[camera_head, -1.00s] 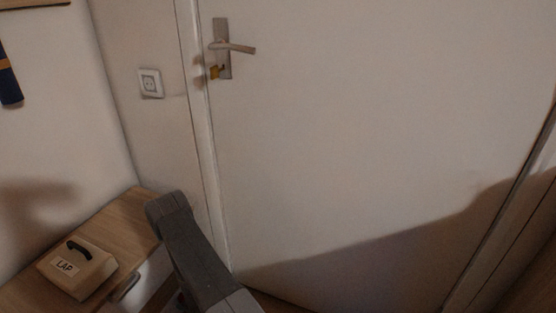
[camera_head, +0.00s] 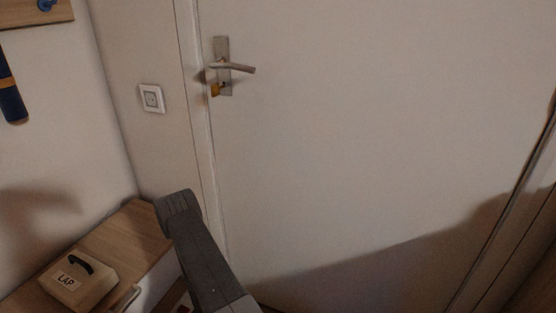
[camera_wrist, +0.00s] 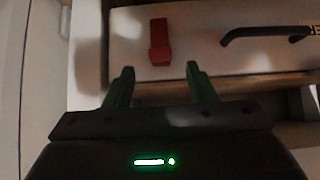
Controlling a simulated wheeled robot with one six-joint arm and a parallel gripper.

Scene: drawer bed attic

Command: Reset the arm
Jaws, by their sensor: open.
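My gripper (camera_wrist: 160,82) shows in the wrist view with its two green fingers spread apart and nothing between them. Ahead of the fingertips is a pale drawer front with a dark curved handle (camera_wrist: 262,33) to the right. A red block-like object (camera_wrist: 160,42) appears in front of or on that pale surface; I cannot tell which. In the head view my dark arm link rises from the bottom beside a wooden-topped cabinet (camera_head: 130,232); the gripper itself is not visible there.
A cream box labelled LAP (camera_head: 80,282) with a black handle sits on the cabinet top. A white door (camera_head: 380,130) with a metal lever handle (camera_head: 232,67) fills the middle and right. A dark blue object (camera_head: 12,92) hangs on the left wall.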

